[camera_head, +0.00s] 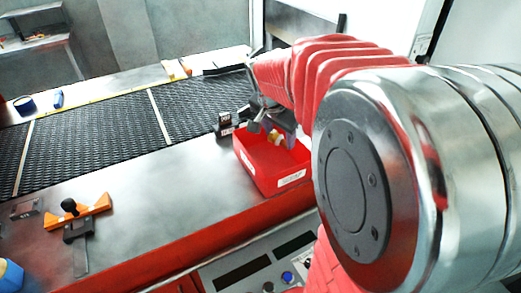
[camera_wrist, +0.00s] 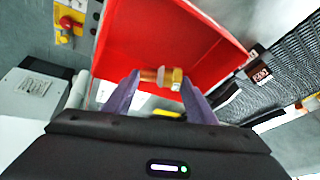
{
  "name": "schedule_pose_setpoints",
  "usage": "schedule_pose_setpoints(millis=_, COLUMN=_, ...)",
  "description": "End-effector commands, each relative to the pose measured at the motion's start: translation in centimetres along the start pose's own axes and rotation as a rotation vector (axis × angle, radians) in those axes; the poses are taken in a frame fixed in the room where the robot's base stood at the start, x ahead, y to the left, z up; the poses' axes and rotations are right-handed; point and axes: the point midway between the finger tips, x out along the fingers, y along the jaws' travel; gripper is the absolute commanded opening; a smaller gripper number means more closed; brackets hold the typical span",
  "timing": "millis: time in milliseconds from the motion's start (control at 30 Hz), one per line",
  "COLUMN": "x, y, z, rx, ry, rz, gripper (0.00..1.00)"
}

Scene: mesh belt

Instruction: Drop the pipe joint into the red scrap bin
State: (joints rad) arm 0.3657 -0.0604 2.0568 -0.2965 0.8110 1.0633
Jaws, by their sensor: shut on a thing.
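The pipe joint (camera_wrist: 162,77) is a small brass-coloured fitting with a pale ring around its middle. My gripper (camera_wrist: 160,92) is shut on it, with one finger at each end in the wrist view. The red scrap bin (camera_wrist: 124,32) lies behind the joint in that view. In the head view the red bin (camera_head: 249,163) stands at the right of the metal counter, with a white label on its front. My gripper (camera_head: 277,134) is over the bin's opening there, and the joint (camera_head: 274,137) shows as a small yellowish piece between the fingers.
A dark mesh belt (camera_head: 90,130) runs behind the counter (camera_head: 150,195). A small dark block with a label (camera_head: 224,121) stands just left of the bin. An orange tool (camera_head: 92,213) lies at the counter's left. A blue roll (camera_head: 25,105) sits beyond the belt.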

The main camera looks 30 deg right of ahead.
Motion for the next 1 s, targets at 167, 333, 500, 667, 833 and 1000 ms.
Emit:
schedule_pose_setpoints(millis=167, x=-0.1, y=0.0, z=0.0, rx=0.0, ry=0.001, rz=-0.001, gripper=0.54)
schedule_pose_setpoints(millis=333, x=-0.1, y=-0.1, z=0.0, rx=-0.001, ry=0.0, rz=-0.001, gripper=0.66)
schedule_pose_setpoints(millis=500, x=-0.1, y=-0.1, z=0.0, rx=-0.001, ry=0.0, rz=0.0, gripper=0.73)
schedule_pose_setpoints(millis=667, x=0.0, y=0.0, z=0.1, rx=-0.002, ry=-0.001, rz=0.0, gripper=0.73)
schedule_pose_setpoints(millis=833, x=-0.7, y=-0.1, z=0.0, rx=-0.002, ry=0.0, rz=-0.001, gripper=0.73)
schedule_pose_setpoints(millis=1000, x=-2.6, y=-0.1, z=0.0, rx=-0.002, ry=0.002, rz=-0.002, gripper=0.73)
